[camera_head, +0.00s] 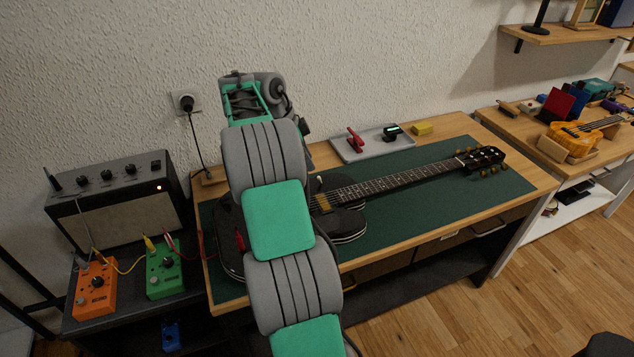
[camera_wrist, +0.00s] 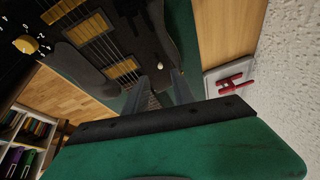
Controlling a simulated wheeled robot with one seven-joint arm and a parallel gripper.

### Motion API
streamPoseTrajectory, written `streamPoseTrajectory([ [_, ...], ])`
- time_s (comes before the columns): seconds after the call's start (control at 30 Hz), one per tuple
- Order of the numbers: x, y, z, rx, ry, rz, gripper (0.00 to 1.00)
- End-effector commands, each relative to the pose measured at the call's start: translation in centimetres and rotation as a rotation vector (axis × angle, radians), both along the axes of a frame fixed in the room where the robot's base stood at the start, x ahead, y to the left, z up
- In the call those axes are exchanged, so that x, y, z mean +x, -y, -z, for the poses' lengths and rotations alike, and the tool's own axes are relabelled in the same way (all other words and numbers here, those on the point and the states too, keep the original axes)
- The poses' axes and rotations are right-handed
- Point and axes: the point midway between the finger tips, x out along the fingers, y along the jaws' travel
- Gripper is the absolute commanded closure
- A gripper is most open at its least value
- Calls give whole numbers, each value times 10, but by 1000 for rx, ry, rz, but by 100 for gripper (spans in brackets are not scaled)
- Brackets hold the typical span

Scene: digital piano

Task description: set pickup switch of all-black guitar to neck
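The all-black guitar (camera_head: 347,221) lies on a green mat, its neck pointing right; my arm covers much of its body in the head view. In the wrist view the guitar body (camera_wrist: 150,35) shows from close by, with strings and gold-coloured pickups (camera_wrist: 90,27). The gripper is hidden in the head view.
A grey tray (camera_head: 344,152) with a red clamp-like item (camera_head: 355,140) and a small dark device sits behind the neck. A yellow block (camera_head: 422,129) is beside it. An amplifier (camera_head: 118,205) and orange and green pedals (camera_head: 165,270) stand left.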

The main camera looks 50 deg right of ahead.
Motion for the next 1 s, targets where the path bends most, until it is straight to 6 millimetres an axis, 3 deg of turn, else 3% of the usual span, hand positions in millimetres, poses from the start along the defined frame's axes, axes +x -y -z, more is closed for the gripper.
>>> streamPoseTrajectory([
  [0.33, -13, 21, 54, -3, 0, 26, 69],
  [0.5, -16, 28, 71, -4, 2, 23, 69],
  [0.77, -16, 29, 74, -4, 2, 21, 69],
  [1.0, -16, 29, 74, -4, 2, 21, 87],
])
